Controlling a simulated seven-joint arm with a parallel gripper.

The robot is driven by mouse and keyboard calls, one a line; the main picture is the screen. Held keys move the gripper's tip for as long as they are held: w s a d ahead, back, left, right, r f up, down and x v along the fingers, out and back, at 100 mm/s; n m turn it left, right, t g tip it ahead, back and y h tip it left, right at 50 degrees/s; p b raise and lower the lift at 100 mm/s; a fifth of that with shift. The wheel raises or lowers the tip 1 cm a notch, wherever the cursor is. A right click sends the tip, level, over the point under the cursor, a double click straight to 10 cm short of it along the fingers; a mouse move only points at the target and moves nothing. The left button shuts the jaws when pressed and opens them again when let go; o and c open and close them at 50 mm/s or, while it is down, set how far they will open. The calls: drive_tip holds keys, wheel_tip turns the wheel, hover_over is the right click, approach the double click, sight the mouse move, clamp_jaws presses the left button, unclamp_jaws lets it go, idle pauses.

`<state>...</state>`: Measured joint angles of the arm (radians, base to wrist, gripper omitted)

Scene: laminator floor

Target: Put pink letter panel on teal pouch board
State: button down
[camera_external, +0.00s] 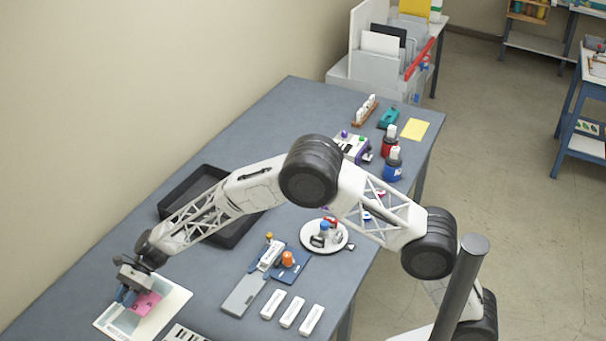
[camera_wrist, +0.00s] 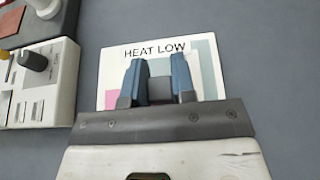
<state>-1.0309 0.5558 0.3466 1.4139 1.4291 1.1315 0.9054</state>
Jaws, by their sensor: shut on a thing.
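The pink letter panel (camera_external: 146,303) is at my gripper (camera_external: 126,295), at the front left of the table. My gripper is shut on it, low over a pale board (camera_external: 177,301) with a greenish area, apparently the teal pouch board. The wrist view shows the board (camera_wrist: 117,67) with the words HEAT LOW and a teal strip (camera_wrist: 207,68). A bit of pink (camera_wrist: 112,98) shows left of my gripper (camera_wrist: 160,68) there. The fingers hide the middle of the board. I cannot tell whether the panel touches the board.
A black tray (camera_external: 168,206) stands behind my forearm. A grey and blue device (camera_external: 245,294), several white blocks (camera_external: 291,312) and a round white plate (camera_external: 309,244) lie to the right. A white panel with knobs (camera_wrist: 47,90) is left of the board in the wrist view.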

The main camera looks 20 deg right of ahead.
drive_tip(key=shift+w+a, duration=0.2)
drive_tip(key=shift+a, duration=0.25)
drive_tip(key=shift+f, duration=0.1)
drive_tip(key=shift+f, duration=1.75)
drive_tip(key=shift+f, duration=0.15)
drive_tip(key=c, duration=0.9)
unclamp_jaws()
drive_tip(key=shift+c, duration=0.2)
drive_tip(key=shift+r, duration=0.2)
drive_tip(key=v, duration=1.2)
